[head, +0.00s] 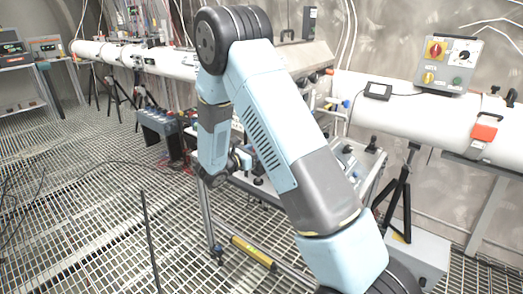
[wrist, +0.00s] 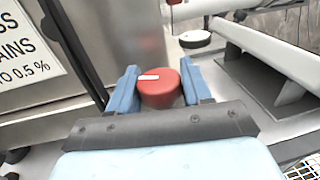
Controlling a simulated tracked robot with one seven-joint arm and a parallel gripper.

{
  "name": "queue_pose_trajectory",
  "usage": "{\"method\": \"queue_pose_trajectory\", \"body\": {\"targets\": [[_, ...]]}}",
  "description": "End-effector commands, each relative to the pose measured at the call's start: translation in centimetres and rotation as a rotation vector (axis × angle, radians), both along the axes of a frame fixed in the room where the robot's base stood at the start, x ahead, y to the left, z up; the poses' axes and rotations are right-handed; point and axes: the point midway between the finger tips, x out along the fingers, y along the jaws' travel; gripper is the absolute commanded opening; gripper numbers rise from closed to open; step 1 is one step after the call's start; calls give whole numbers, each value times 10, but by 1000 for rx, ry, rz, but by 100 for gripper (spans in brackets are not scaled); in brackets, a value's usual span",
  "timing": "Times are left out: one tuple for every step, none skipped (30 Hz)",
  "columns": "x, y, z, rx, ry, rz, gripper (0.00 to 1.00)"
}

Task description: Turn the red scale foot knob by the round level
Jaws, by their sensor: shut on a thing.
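The red scale foot knob (wrist: 158,87) is in the middle of the wrist view, a round red knob with a white mark on its top that points sideways. My gripper (wrist: 160,88) has its two blue fingers on either side of the knob and is shut on it. In the head view my light blue arm reaches down to the bench, and the arm hides the knob and fingertips.
A steel box (wrist: 90,60) with a printed sign (wrist: 25,50) stands close at left in the wrist view. A grey bracket (wrist: 275,70) and a round white-topped part (wrist: 195,39) lie to the right. In the head view a white pipe (head: 400,108) runs behind the bench.

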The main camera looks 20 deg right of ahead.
Motion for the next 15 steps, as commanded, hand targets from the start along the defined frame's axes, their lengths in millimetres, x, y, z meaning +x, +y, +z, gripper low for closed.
{"method": "queue_pose_trajectory", "body": {"targets": [[2, 5, 0, 3, -3, -28, 18], [2, 5, 0, 3, -3, -52, 18], [2, 6, 0, 3, -3, -82, 18], [2, 6, 0, 3, -3, -102, 18], [2, 6, 0, 3, -3, -123, 18], [2, 6, 0, 3, -3, -151, 18], [2, 6, 0, 4, -4, -172, 18], [2, 6, 0, 3, -3, -190, 18], [2, 6, 0, 4, -4, -213, 18], [2, 7, 0, 5, -3, -229, 18], [2, 7, 0, 5, -3, -244, 18], [2, 7, 0, 5, -3, -262, 18], [2, 8, 0, 4, -2, -275, 18], [2, 8, 0, 4, -2, -286, 18], [2, 8, 0, 4, -3, -300, 18]]}}
